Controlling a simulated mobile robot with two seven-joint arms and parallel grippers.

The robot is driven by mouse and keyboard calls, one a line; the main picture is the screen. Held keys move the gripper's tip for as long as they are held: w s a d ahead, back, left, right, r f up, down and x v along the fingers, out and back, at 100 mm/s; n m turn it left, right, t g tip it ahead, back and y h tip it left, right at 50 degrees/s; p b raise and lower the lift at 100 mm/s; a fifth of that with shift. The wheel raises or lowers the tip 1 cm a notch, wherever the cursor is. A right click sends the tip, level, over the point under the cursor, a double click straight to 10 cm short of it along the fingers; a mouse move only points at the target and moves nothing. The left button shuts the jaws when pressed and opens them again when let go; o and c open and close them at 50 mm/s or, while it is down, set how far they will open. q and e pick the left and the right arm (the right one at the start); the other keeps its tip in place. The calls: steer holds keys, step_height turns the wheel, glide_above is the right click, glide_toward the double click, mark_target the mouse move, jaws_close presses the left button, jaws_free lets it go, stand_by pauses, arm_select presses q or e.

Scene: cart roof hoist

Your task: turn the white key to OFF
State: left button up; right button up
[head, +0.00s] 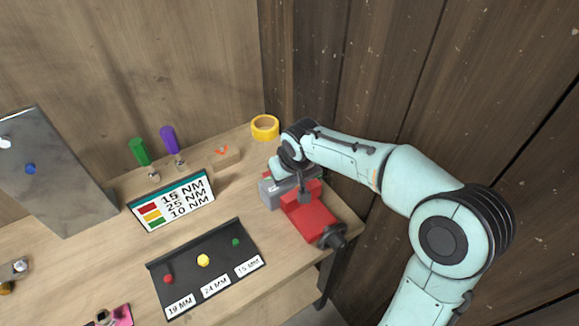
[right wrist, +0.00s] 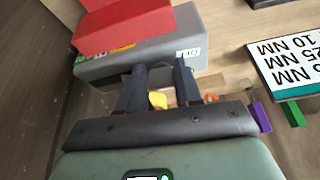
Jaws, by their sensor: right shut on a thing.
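A small white knob-like piece (head: 5,142), possibly the white key, sits on the grey metal panel (head: 50,185) at the far left, partly cut by the frame edge. Its shape and any OFF mark on the panel are too small to read. My right gripper (head: 303,190) is at the grey box beside the red block, far from that panel. In the right wrist view my right gripper (right wrist: 161,70) has its dark fingers at the edge of the grey box (right wrist: 105,68), shut on a grey part there that is mostly hidden. My left gripper is out of view.
A red block (head: 308,215) stands at the bench's right edge. A blue piece (head: 30,168) is on the panel. Green (head: 140,151) and purple (head: 169,139) handles stand behind a torque sign (head: 172,205). A black tray (head: 220,262) is in front. Yellow tape (head: 265,127) lies behind.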

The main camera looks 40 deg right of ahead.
steer(key=o, duration=0.4)
steer(key=shift+w+d+r+n, duration=0.15)
steer(key=shift+w+n, duration=0.1)
steer(key=shift+n, duration=0.05)
steer(key=shift+r, duration=0.1)
steer(key=r+p, duration=0.1)
steer(key=r, duration=0.1)
steer(key=w+r+p, duration=0.1)
steer(key=r+p, duration=0.1)
steer(key=r, duration=0.1)
steer(key=shift+r, duration=0.25)
arm_select(q)
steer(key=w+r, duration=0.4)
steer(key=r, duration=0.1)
steer(key=shift+p, duration=0.45)
arm_select(e)
steer(key=shift+s+r, duration=0.15)
steer(key=shift+r, duration=0.3)
steer(key=shift+s, duration=0.15)
